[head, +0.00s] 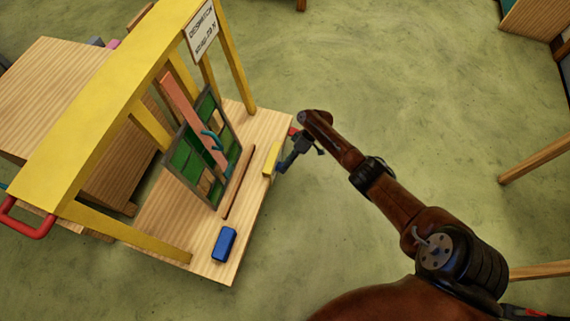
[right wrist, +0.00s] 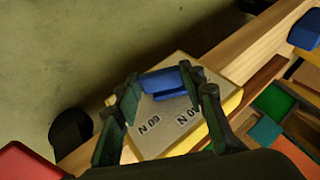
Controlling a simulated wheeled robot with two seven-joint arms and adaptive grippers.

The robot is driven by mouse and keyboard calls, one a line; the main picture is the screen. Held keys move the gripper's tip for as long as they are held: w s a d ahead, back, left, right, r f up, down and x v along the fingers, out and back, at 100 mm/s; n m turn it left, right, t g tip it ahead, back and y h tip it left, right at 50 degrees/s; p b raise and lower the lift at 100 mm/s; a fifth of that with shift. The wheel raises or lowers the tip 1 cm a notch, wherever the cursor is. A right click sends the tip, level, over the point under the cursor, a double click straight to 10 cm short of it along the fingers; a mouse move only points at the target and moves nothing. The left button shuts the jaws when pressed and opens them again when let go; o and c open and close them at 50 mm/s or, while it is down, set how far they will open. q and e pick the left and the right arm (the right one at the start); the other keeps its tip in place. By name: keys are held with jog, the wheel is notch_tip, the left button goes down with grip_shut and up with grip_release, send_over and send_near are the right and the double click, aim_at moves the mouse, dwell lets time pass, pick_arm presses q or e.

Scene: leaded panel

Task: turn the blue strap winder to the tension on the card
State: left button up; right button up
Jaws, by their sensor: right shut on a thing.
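The blue strap winder (right wrist: 172,82) shows in the right wrist view, on a grey plate (right wrist: 160,125) with yellow sides. The plate carries printed marks that look like "60 N" upside down. My right gripper (right wrist: 170,92) has a finger at each end of the winder and is shut on it. In the head view the right gripper (head: 285,162) is at the yellow-edged unit (head: 271,159) on the bench's right edge; the winder is hidden there. A white card (head: 201,28) hangs on the yellow frame at the top; its print is too small to read surely. My left gripper is not in view.
The leaded panel (head: 181,158) with green panes leans in the yellow frame (head: 95,120) on the wooden bench (head: 212,270). A blue block (head: 223,244) lies near the bench's front corner. A red part (right wrist: 22,163) is beside the plate.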

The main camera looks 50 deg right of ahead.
jog(key=shift+s+f, duration=0.1)
jog(key=o, duration=1.2)
jog(key=shift+c, duration=0.2)
jog(key=v, duration=1.2)
